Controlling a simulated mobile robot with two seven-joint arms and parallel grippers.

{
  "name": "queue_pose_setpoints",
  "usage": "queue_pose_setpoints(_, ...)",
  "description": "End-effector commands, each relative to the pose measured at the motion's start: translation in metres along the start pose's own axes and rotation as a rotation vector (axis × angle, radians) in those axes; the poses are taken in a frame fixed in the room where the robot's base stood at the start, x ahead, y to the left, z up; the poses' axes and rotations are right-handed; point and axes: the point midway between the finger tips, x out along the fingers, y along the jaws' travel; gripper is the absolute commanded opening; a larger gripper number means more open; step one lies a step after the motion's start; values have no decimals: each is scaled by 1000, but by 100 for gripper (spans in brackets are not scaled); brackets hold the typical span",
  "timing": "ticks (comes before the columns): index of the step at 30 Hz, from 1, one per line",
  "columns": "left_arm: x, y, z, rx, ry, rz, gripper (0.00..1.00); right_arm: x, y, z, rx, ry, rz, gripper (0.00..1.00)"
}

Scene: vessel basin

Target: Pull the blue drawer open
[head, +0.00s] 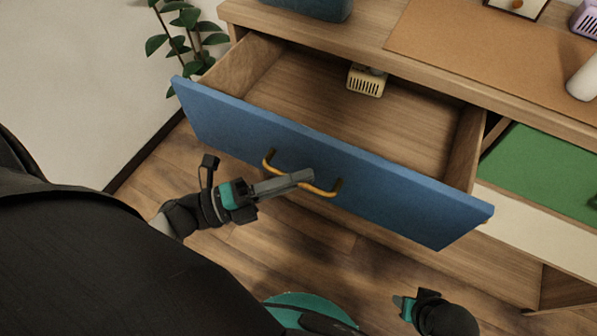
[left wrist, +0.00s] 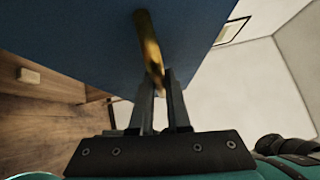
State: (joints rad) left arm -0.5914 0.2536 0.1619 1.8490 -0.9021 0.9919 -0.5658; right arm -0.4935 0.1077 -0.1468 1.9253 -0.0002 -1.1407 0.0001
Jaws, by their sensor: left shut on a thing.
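The blue drawer (head: 400,196) stands well out from the wooden cabinet, and its wooden inside shows in the head view. Its front also fills the top of the left wrist view (left wrist: 90,40). A brass bow handle (head: 322,192) is fixed on the drawer front. My left gripper (head: 308,177) is shut on the handle near its middle; in the left wrist view the brass bar (left wrist: 150,50) runs between the two fingers. My right gripper (head: 400,304) is low in the head view, apart from the drawer; its fingers are too small to judge.
A cream slotted basket (head: 366,81) lies inside the drawer at the back. A green panel (head: 545,170) and a cream front are to the right. A brown mat (head: 470,45) and a white cylinder (head: 584,78) are on the cabinet top. A leafy plant (head: 185,40) stands left.

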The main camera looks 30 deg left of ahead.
Motion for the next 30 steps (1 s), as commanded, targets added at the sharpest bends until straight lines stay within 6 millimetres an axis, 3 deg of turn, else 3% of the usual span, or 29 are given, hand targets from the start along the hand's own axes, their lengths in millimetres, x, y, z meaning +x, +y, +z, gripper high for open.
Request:
queue_pose_setpoints(3, 0, 0, 1, 1, -1, -1, 0, 0, 0, 0, 0, 0, 0, 50)
queue_pose_setpoints(4, 0, 0, 1, 1, -1, -1, 18, 0, 0, 0, 0, 0, 0, 50)
queue_pose_setpoints(11, 0, 0, 0, 0, 0, 0, 44, 0, 0, 0, 0, 0, 0, 50)
queue_pose_setpoints(25, 0, 0, 0, -1, 0, 1, 45, 0, 0, 0, 0, 1, -1, 50)
queue_pose_setpoints(30, -15, 1, 0, -4, 0, 5, 45, -2, 0, -2, 0, 4, -1, 50)
